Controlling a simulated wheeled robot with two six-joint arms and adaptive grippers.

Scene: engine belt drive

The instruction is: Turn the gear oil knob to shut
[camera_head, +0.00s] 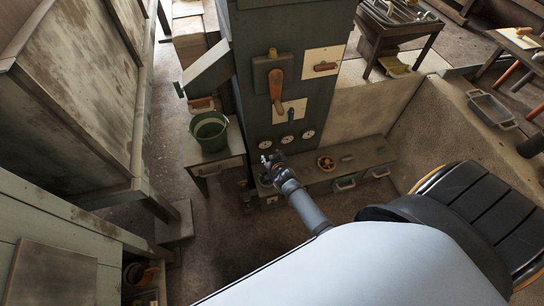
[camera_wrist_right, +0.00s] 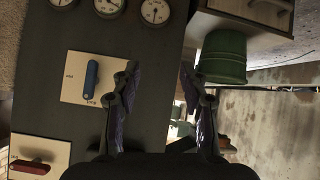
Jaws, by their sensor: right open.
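A blue knob (camera_head: 291,115) sits on a cream plate on the dark panel. It also shows in the right wrist view (camera_wrist_right: 92,74), on its plate with small lettering at the left and below. A red knob (camera_head: 325,66) on another cream plate is higher on the panel; it also shows in the wrist view (camera_wrist_right: 30,167). I cannot read which knob is marked gear oil. My right gripper (camera_head: 268,160) is open and empty, below and left of the blue knob in the head view. In the wrist view its fingers (camera_wrist_right: 158,74) are apart, right of the blue knob's plate. My left gripper is out of view.
An orange lever (camera_head: 276,84) stands out from the panel. Several gauges (camera_head: 286,139) sit below the blue knob. A low bench with a round handwheel (camera_head: 326,163) runs at the panel's foot. A green bucket (camera_head: 209,130) stands on a small table to the left.

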